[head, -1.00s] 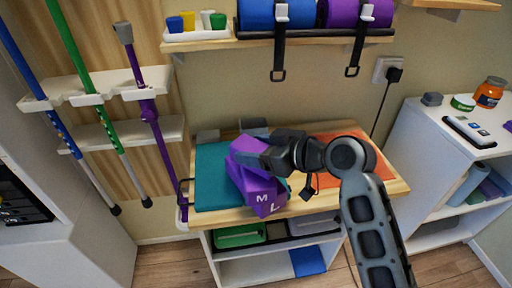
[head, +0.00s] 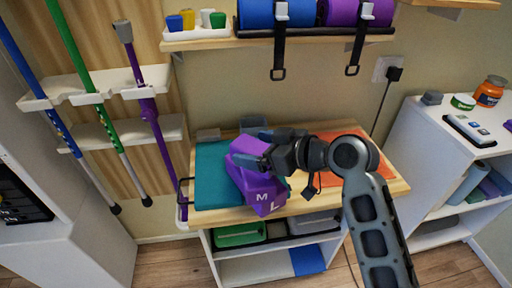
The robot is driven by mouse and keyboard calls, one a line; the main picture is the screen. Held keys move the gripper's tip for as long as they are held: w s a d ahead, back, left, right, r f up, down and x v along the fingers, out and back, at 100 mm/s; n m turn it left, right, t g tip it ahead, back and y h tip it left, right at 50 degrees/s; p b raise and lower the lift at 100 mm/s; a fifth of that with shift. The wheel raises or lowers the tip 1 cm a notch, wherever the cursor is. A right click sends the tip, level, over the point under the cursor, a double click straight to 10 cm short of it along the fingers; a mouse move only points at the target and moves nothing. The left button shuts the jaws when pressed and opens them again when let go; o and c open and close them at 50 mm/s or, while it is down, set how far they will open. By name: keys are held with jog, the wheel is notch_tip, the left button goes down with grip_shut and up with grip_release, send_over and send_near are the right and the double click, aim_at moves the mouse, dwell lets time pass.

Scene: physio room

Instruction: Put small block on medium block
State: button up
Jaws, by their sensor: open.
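A stack of purple blocks stands on the teal mat (head: 212,180) on the wooden-topped cabinet. The large block (head: 276,205), marked L, is at the bottom. The medium block (head: 258,190), marked M, is on it. A further purple piece, which looks like the small block (head: 246,146), shows at the top of the stack, with no letter visible. My gripper (head: 255,157) is open at the top of the stack, its fingers beside the small block. The gripper partly hides the small block and where it meets the medium block, so exact contact cannot be told.
An orange mat (head: 345,172) lies right of the stack, partly behind my arm. A shelf (head: 210,42) with small cups and rolled mats hangs above. Poles (head: 150,115) stand in a rack at left. A white cabinet (head: 417,140) stands at right.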

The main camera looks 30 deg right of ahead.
jog(key=v, duration=1.1)
jog(key=shift+s+r+b, duration=0.2)
jog(key=shift+s+b, duration=0.05)
jog(key=shift+b, duration=0.2)
jog(key=shift+d, duration=0.15)
jog(key=s+f+m+h, duration=0.5)
jog(key=s+f+h, duration=0.1)
jog(key=s+f, duration=0.7)
jog(key=s+a+r+t, duration=0.1)
jog(key=s+a+r, duration=0.1)
jog(key=s, duration=0.7)
jog(key=s+a+r+t, duration=0.1)
jog(key=s+a+r, duration=0.2)
jog(key=s, duration=0.6)
jog(key=shift+r+t, duration=0.3)
jog(key=shift+r, duration=0.45)
jog(key=shift+a, duration=0.1)
